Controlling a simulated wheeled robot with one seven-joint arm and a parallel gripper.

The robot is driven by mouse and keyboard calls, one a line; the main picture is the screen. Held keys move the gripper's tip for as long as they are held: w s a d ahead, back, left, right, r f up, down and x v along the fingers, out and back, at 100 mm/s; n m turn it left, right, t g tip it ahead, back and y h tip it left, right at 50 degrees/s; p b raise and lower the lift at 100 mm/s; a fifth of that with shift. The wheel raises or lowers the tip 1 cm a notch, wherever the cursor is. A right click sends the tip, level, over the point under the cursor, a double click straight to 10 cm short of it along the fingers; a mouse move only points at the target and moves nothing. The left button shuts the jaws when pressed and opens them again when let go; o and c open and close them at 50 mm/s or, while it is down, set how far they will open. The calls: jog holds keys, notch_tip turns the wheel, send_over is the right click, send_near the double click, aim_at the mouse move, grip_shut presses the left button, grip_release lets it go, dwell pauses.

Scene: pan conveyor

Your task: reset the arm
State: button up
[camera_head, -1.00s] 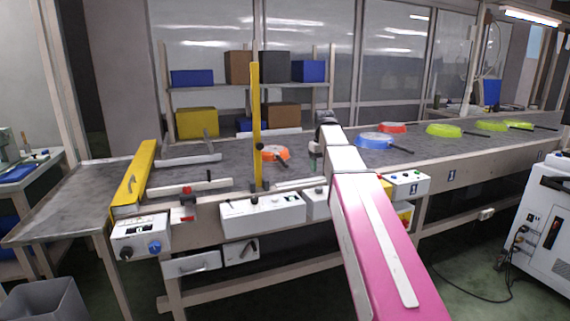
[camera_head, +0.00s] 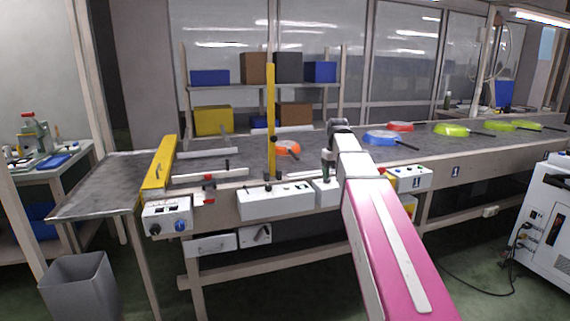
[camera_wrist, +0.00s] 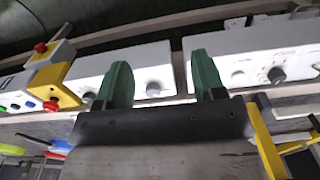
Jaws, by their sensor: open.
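My gripper (camera_wrist: 162,80) shows in the wrist view as two green fingers, apart with nothing between them. It points at the white control boxes on the conveyor's front side. In the head view my pink and white arm reaches toward the conveyor (camera_head: 110,185), and the gripper (camera_head: 328,162) is small beside its near edge, above the control boxes. None is in my gripper.
A yellow upright post (camera_head: 271,110) and a yellow bar (camera_head: 158,168) stand at the conveyor's left part. Control boxes (camera_head: 275,202) line its front. A grey bin (camera_head: 78,285) is at lower left, a white machine (camera_head: 548,215) at right. Floor in front is partly clear.

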jog(key=s+f+m, duration=0.1)
jog(key=s+f, duration=0.6)
jog(key=f, duration=0.4)
jog(key=s+f+m, duration=0.1)
jog(key=s+f, duration=0.6)
jog(key=f, duration=0.4)
jog(key=s+f+m, duration=0.1)
jog(key=s+f, duration=0.5)
jog(key=f, duration=0.5)
jog(key=shift+s+f, duration=0.2)
jog(key=shift+s, duration=0.2)
